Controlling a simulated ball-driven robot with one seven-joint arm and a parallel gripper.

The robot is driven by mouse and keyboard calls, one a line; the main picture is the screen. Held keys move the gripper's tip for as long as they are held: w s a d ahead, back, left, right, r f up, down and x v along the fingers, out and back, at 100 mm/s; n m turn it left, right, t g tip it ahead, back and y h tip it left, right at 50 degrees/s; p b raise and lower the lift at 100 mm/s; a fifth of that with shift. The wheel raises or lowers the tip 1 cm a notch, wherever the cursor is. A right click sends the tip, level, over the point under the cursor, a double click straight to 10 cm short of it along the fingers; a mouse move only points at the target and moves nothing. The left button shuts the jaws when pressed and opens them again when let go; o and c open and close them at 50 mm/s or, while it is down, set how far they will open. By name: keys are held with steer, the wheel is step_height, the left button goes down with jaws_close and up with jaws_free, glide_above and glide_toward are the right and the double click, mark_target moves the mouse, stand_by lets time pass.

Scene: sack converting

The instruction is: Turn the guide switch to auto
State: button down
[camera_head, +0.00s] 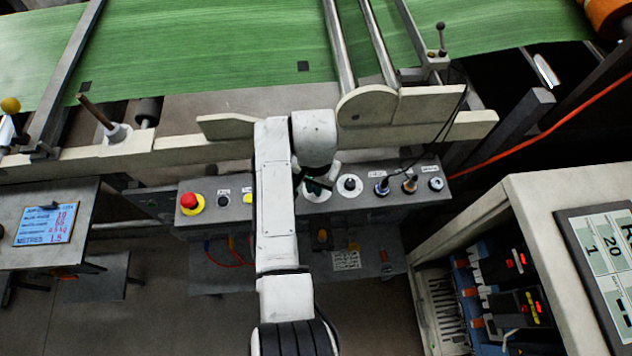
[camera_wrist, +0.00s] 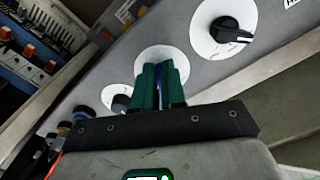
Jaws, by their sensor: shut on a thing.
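A grey control panel (camera_head: 330,212) carries a row of knobs and buttons. My gripper (camera_head: 318,188) is at the panel, its green fingers closed over the middle of a white round plate (camera_head: 316,196). In the wrist view, my gripper (camera_wrist: 160,70) is shut on a switch knob at that white plate (camera_wrist: 147,62). The fingers hide most of the knob, so its pointing direction does not show. The labels are too small to read, so I cannot tell which switch is the guide switch.
A black knob on another white plate (camera_wrist: 228,30) sits to one side of my gripper, and a smaller knob (camera_head: 349,185) to the other. A red stop button (camera_head: 190,202) is at the panel's left. A beige cabinet (camera_head: 540,220) stands right. Green sacking (camera_head: 220,50) runs behind.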

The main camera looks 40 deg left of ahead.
stand_by(0.4)
steer(key=c, duration=1.2)
jaws_free()
step_height(320, 180, up, 11)
steer(key=shift+f, duration=0.1)
